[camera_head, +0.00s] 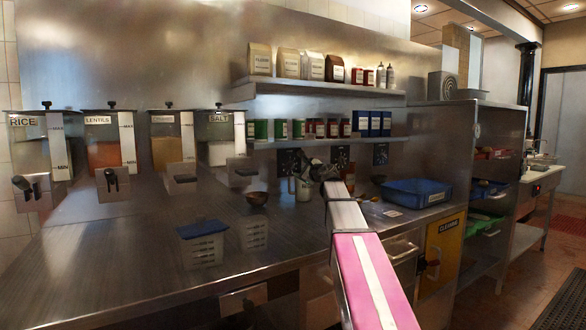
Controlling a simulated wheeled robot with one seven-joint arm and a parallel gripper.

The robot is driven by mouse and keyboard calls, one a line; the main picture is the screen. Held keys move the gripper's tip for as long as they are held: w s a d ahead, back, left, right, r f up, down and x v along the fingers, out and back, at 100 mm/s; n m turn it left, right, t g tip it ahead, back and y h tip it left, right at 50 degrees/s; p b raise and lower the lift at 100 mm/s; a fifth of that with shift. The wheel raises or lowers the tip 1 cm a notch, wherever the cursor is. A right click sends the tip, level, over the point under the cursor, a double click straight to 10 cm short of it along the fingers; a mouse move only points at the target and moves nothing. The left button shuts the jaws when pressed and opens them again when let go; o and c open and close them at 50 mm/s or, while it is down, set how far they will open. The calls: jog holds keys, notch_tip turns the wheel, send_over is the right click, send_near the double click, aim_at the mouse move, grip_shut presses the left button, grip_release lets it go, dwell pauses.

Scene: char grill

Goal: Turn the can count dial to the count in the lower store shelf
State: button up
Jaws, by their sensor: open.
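The lower store shelf (330,141) runs along the steel back wall. It carries green cans (261,130), several dark red-labelled jars or cans (333,129) and blue boxes (375,123). Black dial panels sit on the wall below it: a left panel (290,161), a middle panel (340,156) and a right panel (380,154). Their markings are too small to read, and I cannot tell which is the can count dial. My gripper (318,170) is open, in front of the wall between the left and middle panels. It partly covers that area; contact cannot be told.
An upper shelf (320,87) holds bags, jars and bottles. Dispensers, including lentils (103,140), stand at left. A measuring jug with a blue lid (202,245), a brown bowl (257,198), a metal mug (301,187) and a blue tray (417,192) stand on the counter (130,265).

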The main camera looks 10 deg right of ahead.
aim_at(293, 166)
jog(key=x, duration=0.7)
jog(key=shift+w+a, duration=0.1)
jog(key=shift+w, duration=0.15)
jog(key=c, duration=0.9)
